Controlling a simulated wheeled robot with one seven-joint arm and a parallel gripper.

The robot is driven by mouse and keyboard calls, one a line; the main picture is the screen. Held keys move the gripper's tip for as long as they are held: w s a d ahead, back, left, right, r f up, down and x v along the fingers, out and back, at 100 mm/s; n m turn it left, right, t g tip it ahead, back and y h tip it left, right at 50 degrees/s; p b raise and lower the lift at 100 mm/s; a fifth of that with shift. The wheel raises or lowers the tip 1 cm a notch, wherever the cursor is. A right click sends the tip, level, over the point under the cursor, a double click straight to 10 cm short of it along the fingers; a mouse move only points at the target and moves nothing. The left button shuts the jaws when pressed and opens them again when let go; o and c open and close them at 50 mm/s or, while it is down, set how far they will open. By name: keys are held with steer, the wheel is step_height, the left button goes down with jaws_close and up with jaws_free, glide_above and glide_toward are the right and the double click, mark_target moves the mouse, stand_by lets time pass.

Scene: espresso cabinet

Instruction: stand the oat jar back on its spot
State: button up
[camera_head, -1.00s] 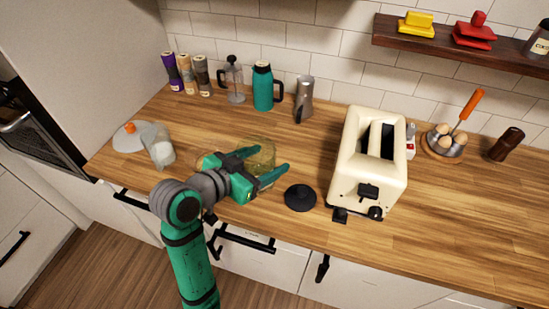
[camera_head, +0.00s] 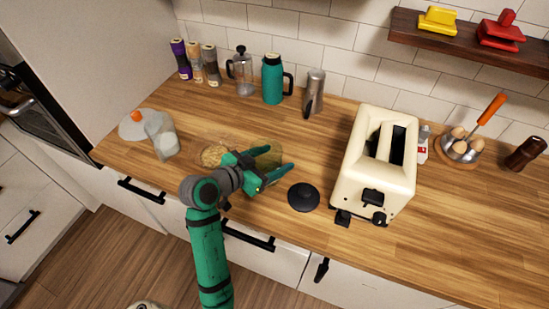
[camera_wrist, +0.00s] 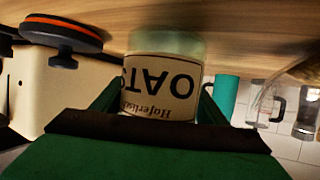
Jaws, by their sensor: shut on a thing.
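The oat jar (camera_head: 269,159) is clear glass with a pale label reading OATS. In the wrist view the jar (camera_wrist: 163,84) sits between my two fingers. My gripper (camera_head: 280,158) is shut on it over the counter. The counter and the label lettering both appear inverted in the wrist view, so the jar looks about upright. I cannot tell whether its base touches the wood. A black lid with an orange ring (camera_wrist: 62,30) also shows in the head view (camera_head: 303,196), to the right of the gripper.
A cream toaster (camera_head: 376,165) stands right of the lid. A teal flask (camera_head: 272,80), a French press (camera_head: 241,72) and a steel pitcher (camera_head: 314,92) stand along the wall. Open wood lies between jar and back row.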

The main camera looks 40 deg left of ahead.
mark_target(266, 164)
steer(key=shift+s, duration=0.15)
steer(key=shift+f, duration=0.15)
steer(key=o, duration=1.3)
steer(key=shift+f, duration=0.1)
steer(key=shift+o, duration=0.2)
steer(key=shift+a, duration=0.15)
steer(key=shift+s+r, duration=0.15)
steer(key=shift+r, duration=0.15)
steer(key=v, duration=1.1)
steer(key=shift+s, duration=0.3)
steer(key=shift+w, duration=0.1)
